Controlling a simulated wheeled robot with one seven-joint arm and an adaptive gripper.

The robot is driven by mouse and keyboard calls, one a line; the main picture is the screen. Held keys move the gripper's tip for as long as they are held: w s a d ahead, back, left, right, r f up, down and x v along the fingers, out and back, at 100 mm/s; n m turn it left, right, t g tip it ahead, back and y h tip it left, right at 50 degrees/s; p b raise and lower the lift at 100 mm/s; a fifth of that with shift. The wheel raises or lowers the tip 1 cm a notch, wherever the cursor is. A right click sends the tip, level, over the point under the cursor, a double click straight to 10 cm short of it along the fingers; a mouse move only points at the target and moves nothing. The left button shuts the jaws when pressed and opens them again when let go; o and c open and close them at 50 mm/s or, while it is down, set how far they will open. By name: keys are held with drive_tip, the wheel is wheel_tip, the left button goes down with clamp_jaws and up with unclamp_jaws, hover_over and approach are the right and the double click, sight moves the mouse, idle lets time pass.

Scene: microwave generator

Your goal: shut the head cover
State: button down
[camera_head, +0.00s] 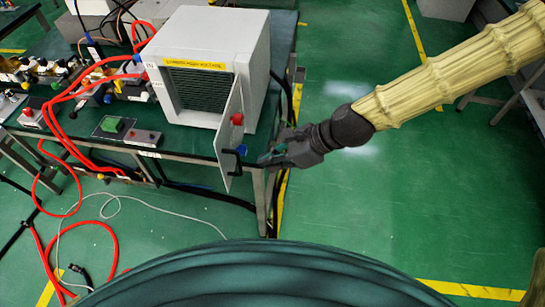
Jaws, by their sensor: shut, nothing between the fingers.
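The white box-shaped unit (215,50) stands on the dark green table. Its head cover (231,128) is a thin pale panel hinged at the right of the front opening. The dark grille (200,90) inside the opening shows. My gripper (268,158) is shut and empty, at the outer right side of the cover near its lower part. I cannot tell whether the fingertips touch the cover.
Red hoses (80,90) and several small fittings lie left of the unit. The table's right edge is beneath my gripper. Green floor (400,190) is clear to the right.

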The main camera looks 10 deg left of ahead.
drive_tip(key=x, duration=0.2)
drive_tip(key=p, duration=0.4)
approach(224, 175)
wheel_tip(224, 175, down, 3)
drive_tip(key=a, duration=0.2)
drive_tip(key=shift+w+a+f, duration=0.1)
drive_tip(key=shift+a+f, duration=0.15)
drive_tip(key=shift+a, duration=0.35)
